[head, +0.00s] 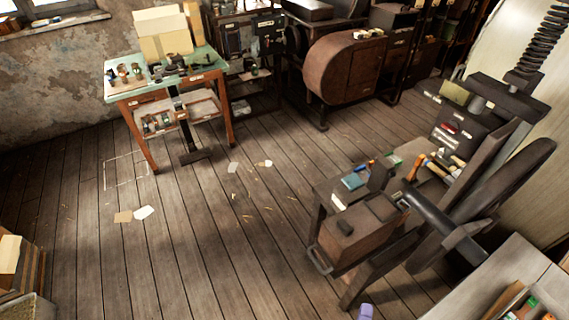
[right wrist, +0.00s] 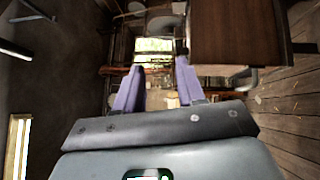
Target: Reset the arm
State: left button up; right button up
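My right gripper (head: 366,311) shows only as a small purple tip at the bottom edge of the head view, below the handwheel press. In the right wrist view the two purple fingers of the right gripper (right wrist: 160,66) stand apart with nothing between them. My left gripper is in neither view. The handwheel press (head: 450,225) stands at the right of the head view, with a dark screw (head: 540,45) at its top and a dark wheel rim at its right side. The right gripper is apart from the press.
A worktable (head: 205,85) with small items stands at the back left. A rounded brown cabinet (head: 345,70) stands at the back. A grey bench (head: 500,275) fills the lower right corner. Crates (head: 28,270) stand at the left edge. The middle wooden floor (head: 200,240) is mostly clear, with paper scraps.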

jog(key=w+d+r+m+g+y+p, duration=0.2)
jog(key=r+m+g+y+p, duration=0.1)
jog(key=r+p, duration=0.5)
jog(key=w+d+r+m+g+y+p, duration=0.2)
jog(key=r+m+y+p, duration=0.1)
jog(key=r+p, duration=0.55)
jog(key=s+a+m+g+y, duration=0.1)
jog(key=s+a+m+g, duration=0.1)
jog(key=s+m+g, duration=0.5)
jog(key=s+g+b, duration=0.1)
jog(key=s+g, duration=0.1)
jog(key=s, duration=0.2)
jog(key=shift+s+f, duration=0.25)
jog(key=shift+f, duration=0.05)
jog(key=shift+a, duration=0.1)
